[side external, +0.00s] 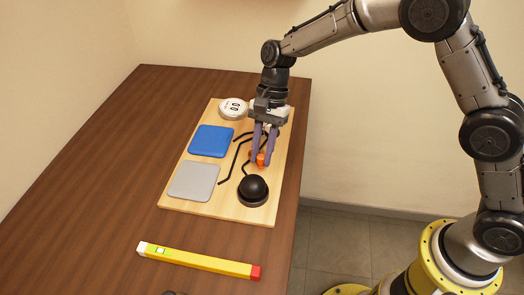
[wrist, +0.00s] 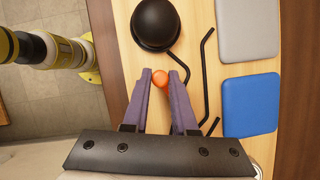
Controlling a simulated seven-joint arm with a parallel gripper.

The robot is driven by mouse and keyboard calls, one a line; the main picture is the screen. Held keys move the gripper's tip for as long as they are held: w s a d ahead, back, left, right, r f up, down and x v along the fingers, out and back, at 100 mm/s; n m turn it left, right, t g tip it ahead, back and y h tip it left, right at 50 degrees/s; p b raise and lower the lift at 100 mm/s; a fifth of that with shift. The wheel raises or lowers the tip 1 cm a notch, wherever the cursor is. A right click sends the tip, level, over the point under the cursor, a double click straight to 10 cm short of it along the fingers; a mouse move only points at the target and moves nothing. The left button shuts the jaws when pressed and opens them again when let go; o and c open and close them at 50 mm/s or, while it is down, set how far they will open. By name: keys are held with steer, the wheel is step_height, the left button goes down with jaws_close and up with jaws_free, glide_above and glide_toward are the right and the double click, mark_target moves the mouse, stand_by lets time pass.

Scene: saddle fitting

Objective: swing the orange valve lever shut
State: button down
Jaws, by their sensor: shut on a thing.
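The orange valve lever (side external: 261,159) shows as a small orange piece on the wooden board, just behind the black dome. In the wrist view its rounded orange end (wrist: 160,79) sits between the tips of my gripper (wrist: 161,82). My gripper (side external: 261,160) points down with its two purple fingers on either side of the lever, shut on it. The rest of the lever and its pivot are hidden by the fingers.
A black dome (side external: 253,190) stands close in front of the fingers. A blue pad (side external: 211,141), a grey pad (side external: 194,181), a round white gauge (side external: 233,108) and bent black rods (side external: 228,165) share the board (side external: 173,205). A yellow level (side external: 198,261) lies on the table.

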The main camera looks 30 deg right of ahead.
steer(key=shift+d+n, duration=0.1)
steer(key=shift+n, duration=0.2)
steer(key=n, duration=0.1)
steer(key=d+n+g+h, duration=0.1)
steer(key=n, duration=0.1)
steer(key=d+n, duration=0.1)
steer(key=n, duration=0.1)
steer(key=shift+w+h, duration=0.15)
steer(key=shift+h, duration=0.25)
steer(key=n, duration=0.2)
steer(key=d+n+h, duration=0.1)
steer(key=n, duration=0.1)
steer(key=w+n+g+h, duration=0.1)
steer(key=shift+w+d+n, duration=0.1)
steer(key=shift+d+n, duration=0.2)
steer(key=shift+n, duration=0.1)
steer(key=shift+r, duration=0.1)
steer(key=c, duration=0.7)
jaws_free()
steer(key=shift+w, duration=0.1)
steer(key=shift+v, duration=5.95)
